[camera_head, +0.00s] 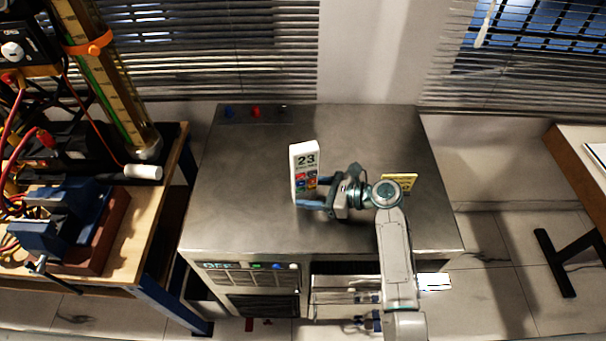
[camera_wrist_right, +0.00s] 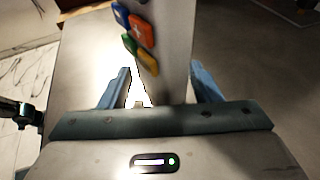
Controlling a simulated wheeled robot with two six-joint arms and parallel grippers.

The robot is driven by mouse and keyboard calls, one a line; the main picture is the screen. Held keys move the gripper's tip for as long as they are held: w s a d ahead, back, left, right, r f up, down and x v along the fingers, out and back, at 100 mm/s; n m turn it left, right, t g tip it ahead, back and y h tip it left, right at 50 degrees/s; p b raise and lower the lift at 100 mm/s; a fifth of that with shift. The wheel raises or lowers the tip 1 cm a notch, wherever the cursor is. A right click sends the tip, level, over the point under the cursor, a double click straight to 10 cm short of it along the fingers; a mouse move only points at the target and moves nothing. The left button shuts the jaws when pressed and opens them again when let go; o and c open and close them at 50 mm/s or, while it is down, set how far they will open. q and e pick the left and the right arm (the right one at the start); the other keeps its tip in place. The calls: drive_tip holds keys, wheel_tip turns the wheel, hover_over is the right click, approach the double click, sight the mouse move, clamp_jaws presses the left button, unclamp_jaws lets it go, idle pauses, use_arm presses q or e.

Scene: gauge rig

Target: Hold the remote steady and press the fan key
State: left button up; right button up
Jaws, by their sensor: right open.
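The white remote (camera_head: 304,155) stands upright on the grey metal bench top, with "23" on its display and several coloured keys below it. I cannot tell which key is the fan key. My right gripper (camera_head: 312,189) is open at the remote's lower part, its blue fingers low over the bench top. In the right wrist view the remote (camera_wrist_right: 174,45) rises between the two spread fingers, with a visible gap on the left side. My left gripper is not in view.
The metal bench (camera_head: 240,165) is mostly clear around the remote. A yellow card (camera_head: 400,181) lies behind my right wrist. Blue and red knobs (camera_head: 255,112) sit at the far edge. A wooden bench (camera_head: 120,262) with wired equipment stands at the left.

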drive_tip(key=shift+w+a+f, duration=0.1)
drive_tip(key=shift+a, duration=0.25)
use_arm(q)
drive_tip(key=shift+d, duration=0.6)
use_arm(e)
drive_tip(key=c, duration=1)
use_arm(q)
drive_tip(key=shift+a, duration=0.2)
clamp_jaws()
use_arm(e)
drive_tip(key=shift+o, duration=0.2)
